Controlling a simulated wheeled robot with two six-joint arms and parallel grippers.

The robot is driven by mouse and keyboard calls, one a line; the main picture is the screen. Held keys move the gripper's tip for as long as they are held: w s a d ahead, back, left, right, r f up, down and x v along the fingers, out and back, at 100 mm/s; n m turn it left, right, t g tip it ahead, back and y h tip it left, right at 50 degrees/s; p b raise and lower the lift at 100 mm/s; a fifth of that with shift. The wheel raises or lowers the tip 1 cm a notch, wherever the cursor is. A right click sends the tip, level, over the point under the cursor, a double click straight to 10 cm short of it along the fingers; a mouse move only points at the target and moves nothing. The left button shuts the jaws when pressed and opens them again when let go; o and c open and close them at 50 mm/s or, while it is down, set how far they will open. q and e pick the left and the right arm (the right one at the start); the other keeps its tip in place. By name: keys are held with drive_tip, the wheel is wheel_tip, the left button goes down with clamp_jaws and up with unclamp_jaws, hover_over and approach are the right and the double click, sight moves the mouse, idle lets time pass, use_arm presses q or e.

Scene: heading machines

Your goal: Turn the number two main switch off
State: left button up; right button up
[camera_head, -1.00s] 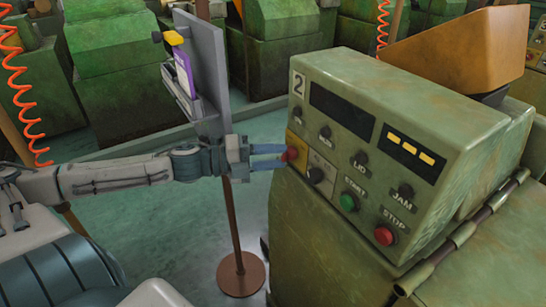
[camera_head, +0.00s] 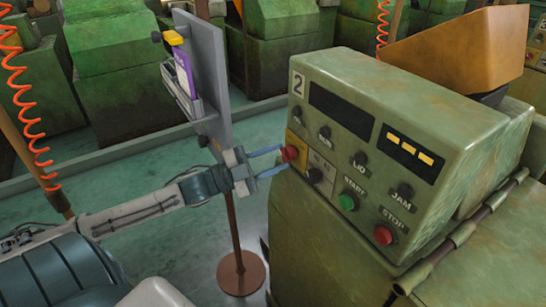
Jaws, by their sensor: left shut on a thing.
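The green control box (camera_head: 440,115) with a white "2" plate stands at the right. On the left end of its face is a red knob on a yellow plate (camera_head: 296,143), which looks like the main switch. My left gripper (camera_head: 284,158) reaches in from the left with its two blue fingers shut on the red knob (camera_head: 289,153). One finger is above it and the other below. The fingers partly hide the knob, so I cannot tell its exact angle. My right gripper is not in view.
A black selector knob (camera_head: 315,175) sits close to the right of the red knob. A green start button (camera_head: 347,202) and a red stop button (camera_head: 383,235) are further right. A grey board (camera_head: 212,75) on a brown post stands behind my left arm.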

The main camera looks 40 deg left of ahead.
use_arm(q)
drive_tip(key=shift+n, duration=0.5)
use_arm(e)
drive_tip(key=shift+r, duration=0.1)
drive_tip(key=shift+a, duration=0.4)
use_arm(q)
drive_tip(key=o, duration=1)
